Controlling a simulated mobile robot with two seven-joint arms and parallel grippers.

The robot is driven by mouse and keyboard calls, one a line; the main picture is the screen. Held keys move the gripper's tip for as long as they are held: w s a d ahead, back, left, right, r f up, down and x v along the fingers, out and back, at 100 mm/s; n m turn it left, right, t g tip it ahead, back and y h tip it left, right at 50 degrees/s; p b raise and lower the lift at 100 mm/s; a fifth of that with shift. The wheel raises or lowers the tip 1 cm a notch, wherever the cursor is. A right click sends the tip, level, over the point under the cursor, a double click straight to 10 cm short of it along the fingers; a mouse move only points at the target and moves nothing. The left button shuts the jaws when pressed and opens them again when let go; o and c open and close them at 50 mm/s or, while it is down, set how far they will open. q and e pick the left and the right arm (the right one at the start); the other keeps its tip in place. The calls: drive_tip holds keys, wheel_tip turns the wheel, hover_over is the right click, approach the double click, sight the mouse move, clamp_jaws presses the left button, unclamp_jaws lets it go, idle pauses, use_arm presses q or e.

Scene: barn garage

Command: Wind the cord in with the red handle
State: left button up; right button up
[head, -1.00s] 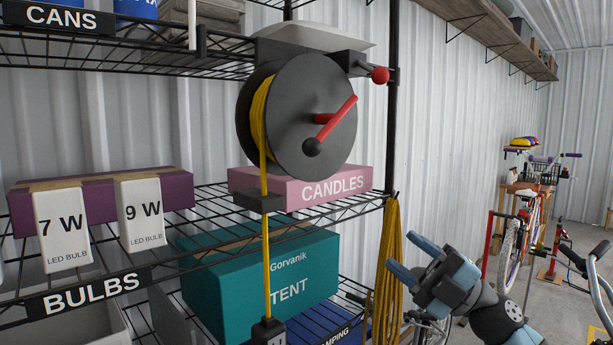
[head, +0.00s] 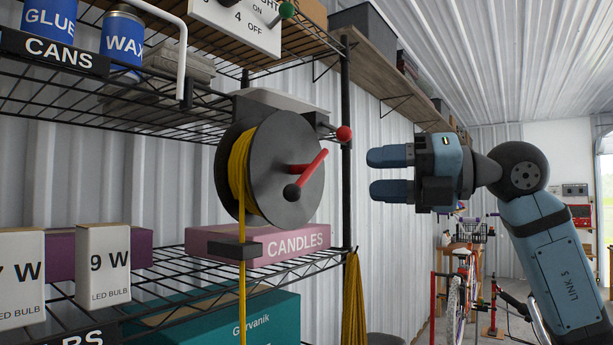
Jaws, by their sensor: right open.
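The black cord reel (head: 272,170) hangs at the front of the wire shelf unit, with yellow cord (head: 240,180) wound on its drum. The cord runs straight down from the drum past a dark guide block (head: 235,248) and out of the bottom of the view. The red handle (head: 309,171) is a crank on the reel's right face, slanting up to the right, with a dark knob at its lower end. My right gripper (head: 390,171) is open and empty, to the right of the reel and apart from it, its fingers pointing left. My left gripper is not in view.
A red ball knob (head: 343,133) sticks out beside the shelf post (head: 346,150), between reel and gripper. A pink CANDLES box (head: 262,242) sits below the reel. A yellow cord bundle (head: 354,300) hangs at the post. Bikes stand at the back right.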

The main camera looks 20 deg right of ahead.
sight(308, 176)
drive_tip(key=p+x, duration=0.1)
drive_tip(key=x, duration=1)
clamp_jaws()
